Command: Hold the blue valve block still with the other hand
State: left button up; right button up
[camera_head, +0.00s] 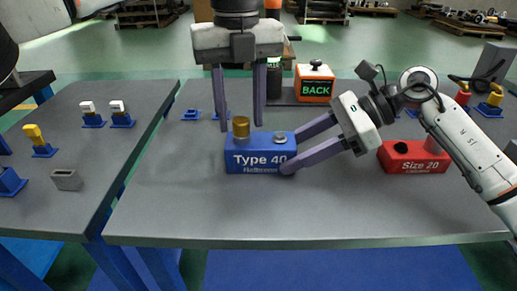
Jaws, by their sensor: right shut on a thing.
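The blue valve block (250,159) with "Type 40" lettering sits upright on the grey table. A brass cylinder (241,127) stands on its top left and a silver round part (280,138) on its top right. My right gripper (288,152) reaches in from the right and is shut on the right end of the block, one finger behind it and one in front. My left gripper (242,122) points down from above, its fingers apart on both sides of the space above the brass cylinder. The tips are close to the cylinder; it does not look gripped.
A red "Size 20" block (413,160) stands right, partly behind my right arm. An orange-and-black "BACK" box (315,84) stands behind. The left table (100,165) holds several small fittings. The front of the main table (300,213) is clear.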

pick_arm(q)
jog(key=m, duration=0.2)
jog(key=shift+m, duration=0.3)
grip_shut()
jog(key=shift+r, duration=0.15)
dwell(0.4)
jog(key=n, duration=0.5)
jog(key=shift+r, duration=0.1)
